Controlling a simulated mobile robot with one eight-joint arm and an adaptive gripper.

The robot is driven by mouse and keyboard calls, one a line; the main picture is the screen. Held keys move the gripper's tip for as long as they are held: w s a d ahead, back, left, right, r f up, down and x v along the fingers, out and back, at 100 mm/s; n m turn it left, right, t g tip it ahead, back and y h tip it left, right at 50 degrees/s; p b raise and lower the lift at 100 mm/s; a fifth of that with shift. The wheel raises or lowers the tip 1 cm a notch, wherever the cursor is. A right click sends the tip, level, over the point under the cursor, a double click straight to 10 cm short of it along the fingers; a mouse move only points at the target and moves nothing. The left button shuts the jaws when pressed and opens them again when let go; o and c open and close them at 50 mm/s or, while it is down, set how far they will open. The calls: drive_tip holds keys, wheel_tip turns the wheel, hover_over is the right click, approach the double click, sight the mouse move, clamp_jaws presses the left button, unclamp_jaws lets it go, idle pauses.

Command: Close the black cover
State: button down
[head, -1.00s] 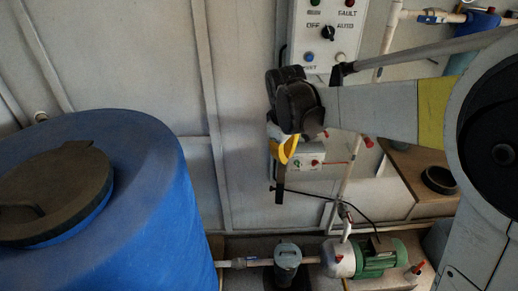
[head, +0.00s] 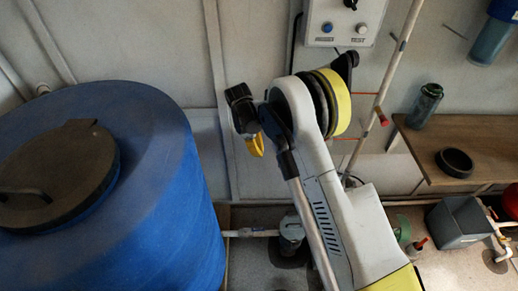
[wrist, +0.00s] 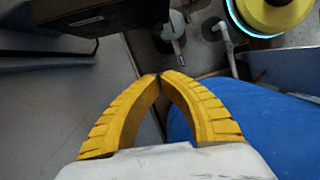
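The black cover (head: 65,175) is a round dark lid with a handle on top of the blue tank (head: 165,190), at the left of the head view. It lies about flat over the tank's neck, and a strip of blue shows beneath its right edge. I cannot tell if it is fully seated. My gripper (head: 255,146) is to the right of the tank, apart from the cover. In the wrist view its yellow fingers (wrist: 160,77) meet at the tips with nothing between them. The tank also shows in the wrist view (wrist: 265,125); the cover does not.
A control box (head: 345,22) hangs on the back wall. At right a wooden shelf (head: 480,135) holds a black ring (head: 454,162) and a dark bottle (head: 426,105). Pipes and a grey box (head: 458,222) are below. Wall and pipework lie close around my arm.

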drive_tip(key=d+f+b, duration=0.3)
drive_tip(key=d+f, duration=0.2)
drive_tip(key=shift+s+d, duration=0.15)
drive_tip(key=shift+s, duration=0.25)
